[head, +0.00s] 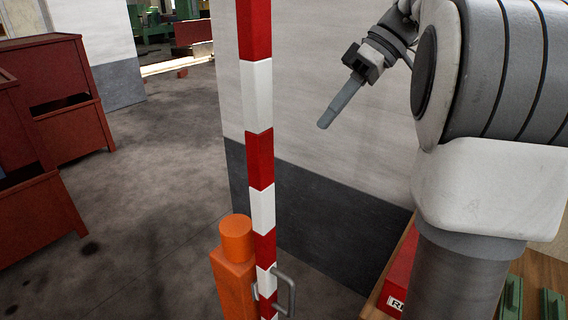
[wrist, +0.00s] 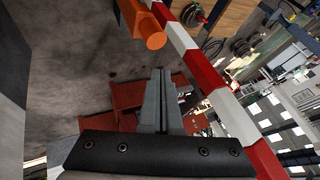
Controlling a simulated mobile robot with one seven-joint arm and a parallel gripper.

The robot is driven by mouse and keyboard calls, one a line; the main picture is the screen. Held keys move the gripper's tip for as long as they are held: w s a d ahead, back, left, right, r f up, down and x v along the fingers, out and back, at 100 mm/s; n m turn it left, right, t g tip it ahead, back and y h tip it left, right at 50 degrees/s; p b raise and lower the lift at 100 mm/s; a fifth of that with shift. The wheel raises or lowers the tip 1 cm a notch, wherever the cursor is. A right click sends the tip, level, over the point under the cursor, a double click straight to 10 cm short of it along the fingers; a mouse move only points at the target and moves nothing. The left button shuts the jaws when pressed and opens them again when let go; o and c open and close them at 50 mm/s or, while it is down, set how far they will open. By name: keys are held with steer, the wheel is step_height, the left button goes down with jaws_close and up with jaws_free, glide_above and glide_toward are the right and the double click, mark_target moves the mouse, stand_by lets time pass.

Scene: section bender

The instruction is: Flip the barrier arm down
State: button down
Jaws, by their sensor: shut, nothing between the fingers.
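The barrier arm (head: 260,160), a red-and-white striped bar, stands upright in the head view. A grey handle (head: 287,292) is fixed near its lower end, beside an orange post (head: 235,268). My gripper (head: 325,122) is shut and empty, to the right of the bar and apart from it, pointing down and left. In the wrist view the shut fingers (wrist: 158,75) are at the centre, with the striped bar (wrist: 200,68) running diagonally to their right and the orange post (wrist: 145,25) above. The handle cannot be made out there.
A pale wall with a dark lower band (head: 310,205) stands behind the bar and my gripper. Red metal bins (head: 60,95) are at the left. A wooden bench with a red box (head: 398,275) and green parts is at the lower right. Open floor (head: 150,190) lies left of the post.

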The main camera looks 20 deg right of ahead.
steer(key=s+a+f, duration=0.2)
steer(key=a+f, duration=0.6)
steer(key=a, duration=0.1)
steer(key=shift+a+p, duration=0.15)
steer(key=shift+p, duration=0.3)
steer(key=shift+s+a, duration=0.1)
steer(key=shift+s, duration=0.05)
stand_by(0.3)
